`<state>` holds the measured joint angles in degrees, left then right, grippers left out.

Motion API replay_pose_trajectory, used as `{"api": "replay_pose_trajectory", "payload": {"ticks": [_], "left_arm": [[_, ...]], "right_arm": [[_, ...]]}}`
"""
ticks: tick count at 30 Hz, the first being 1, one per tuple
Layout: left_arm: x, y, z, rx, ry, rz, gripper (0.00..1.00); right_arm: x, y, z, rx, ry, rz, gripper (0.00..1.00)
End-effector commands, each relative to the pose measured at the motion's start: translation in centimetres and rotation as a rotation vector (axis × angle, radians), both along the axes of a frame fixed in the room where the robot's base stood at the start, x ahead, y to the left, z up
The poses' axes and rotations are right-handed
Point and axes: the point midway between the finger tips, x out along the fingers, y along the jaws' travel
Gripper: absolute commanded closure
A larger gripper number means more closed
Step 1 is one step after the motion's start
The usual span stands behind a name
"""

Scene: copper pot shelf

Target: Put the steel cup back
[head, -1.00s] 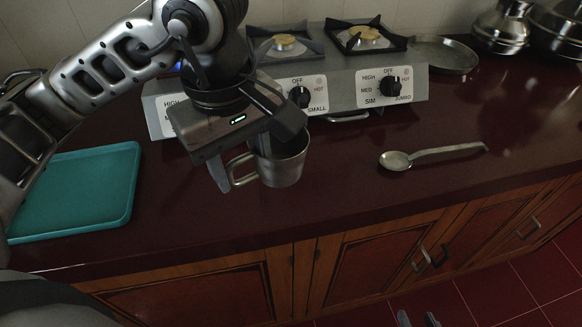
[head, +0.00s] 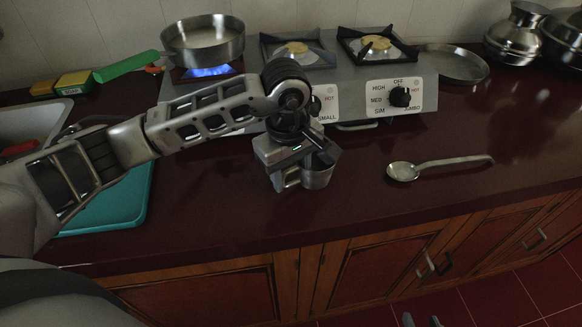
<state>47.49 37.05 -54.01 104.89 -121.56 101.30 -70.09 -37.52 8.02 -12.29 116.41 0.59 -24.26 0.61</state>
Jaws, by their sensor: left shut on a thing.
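The steel cup (head: 318,177) is in front of the gas stove, upright, at or just above the dark red counter; I cannot tell whether its base touches. My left gripper (head: 296,176) is shut on the cup from above, at its handle side, and hides part of the handle and rim. My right gripper (head: 421,321) shows only as two fingertips at the bottom edge, apart and empty, over the floor.
The gas stove (head: 370,110) stands behind, with a steel pan (head: 203,45) over a lit blue flame. A ladle (head: 440,166) lies to the right. A teal board (head: 120,205) lies left under my arm. A flat steel plate (head: 455,66) is back right.

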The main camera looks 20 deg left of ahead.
Motion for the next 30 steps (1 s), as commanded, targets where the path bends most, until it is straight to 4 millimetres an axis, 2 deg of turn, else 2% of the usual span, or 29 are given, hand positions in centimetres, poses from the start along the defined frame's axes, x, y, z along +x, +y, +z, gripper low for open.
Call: {"api": "replay_pose_trajectory", "payload": {"ticks": [10, 11, 12, 13, 24, 26, 30], "left_arm": [[0.0, 0.0, -0.5, 0.000, -0.002, 0.000, 0.93], [0.0, 0.0, -0.3, -0.001, -0.002, 0.000, 0.47], [0.0, 0.0, -0.3, -0.001, -0.001, 0.000, 0.36], [0.0, 0.0, -0.3, -0.001, -0.001, 0.000, 0.34], [0.1, 0.0, 0.3, -0.001, -0.003, 0.000, 0.34], [0.1, 0.0, 1.0, -0.001, -0.007, 0.000, 0.34], [0.0, 0.1, 3.7, 0.000, -0.009, 0.000, 0.34]], "right_arm": [[-0.2, -0.1, -1.1, -0.004, 0.011, -0.001, 0.64], [-0.2, -0.1, -0.9, -0.004, 0.013, 0.000, 0.64], [-0.3, -0.1, -0.8, -0.004, 0.014, 0.000, 0.64], [-0.3, -0.1, -0.8, -0.004, 0.014, 0.000, 0.64], [-0.3, -0.2, -0.1, -0.007, 0.007, 0.004, 0.64], [-0.3, -0.2, -0.4, -0.007, 0.006, 0.004, 0.64], [-0.4, -0.2, -0.9, -0.007, 0.009, 0.005, 0.64]]}}
